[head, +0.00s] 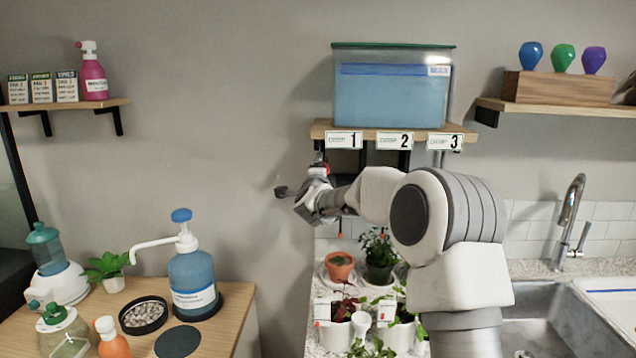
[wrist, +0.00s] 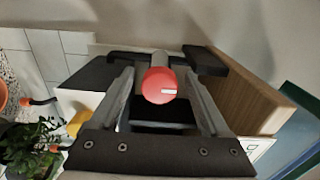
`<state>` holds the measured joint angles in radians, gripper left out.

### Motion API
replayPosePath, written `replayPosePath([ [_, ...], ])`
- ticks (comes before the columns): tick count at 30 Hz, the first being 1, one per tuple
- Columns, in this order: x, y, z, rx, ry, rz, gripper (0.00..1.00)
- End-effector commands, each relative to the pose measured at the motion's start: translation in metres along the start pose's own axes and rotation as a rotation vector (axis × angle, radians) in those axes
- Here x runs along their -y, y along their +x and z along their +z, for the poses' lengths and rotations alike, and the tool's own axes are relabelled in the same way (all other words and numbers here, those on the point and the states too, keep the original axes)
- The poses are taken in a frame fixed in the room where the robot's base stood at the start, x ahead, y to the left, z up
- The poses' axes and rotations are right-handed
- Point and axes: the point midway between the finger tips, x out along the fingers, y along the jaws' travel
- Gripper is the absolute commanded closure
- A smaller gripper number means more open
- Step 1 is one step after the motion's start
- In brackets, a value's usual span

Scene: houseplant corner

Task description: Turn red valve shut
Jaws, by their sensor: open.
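The red valve (wrist: 160,86) is a round knob with a short white mark lying level, pointing right, in the wrist view. It sits between the two fingers of my gripper (wrist: 161,70), with a gap showing on both sides. The gripper is open. My gripper and arm hide most of the valve in that view.
A blue water tank (head: 392,95) stands on the wooden shelf (head: 320,128) above my gripper, with labels 1, 2 and 3 on its edge. Potted plants (head: 338,266) stand below. A sink with a tap (head: 570,215) is at right. A pump bottle (head: 192,280) stands at left.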

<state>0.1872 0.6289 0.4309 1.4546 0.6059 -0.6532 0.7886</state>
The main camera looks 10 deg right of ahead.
Motion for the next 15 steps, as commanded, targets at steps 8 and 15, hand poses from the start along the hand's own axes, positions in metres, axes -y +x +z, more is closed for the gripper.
replayPosePath([
  [8, 0.000, -0.042, 0.000, 0.001, -0.003, -0.002, 0.20],
  [15, 0.000, -0.089, 0.000, 0.001, -0.003, -0.002, 0.20],
])
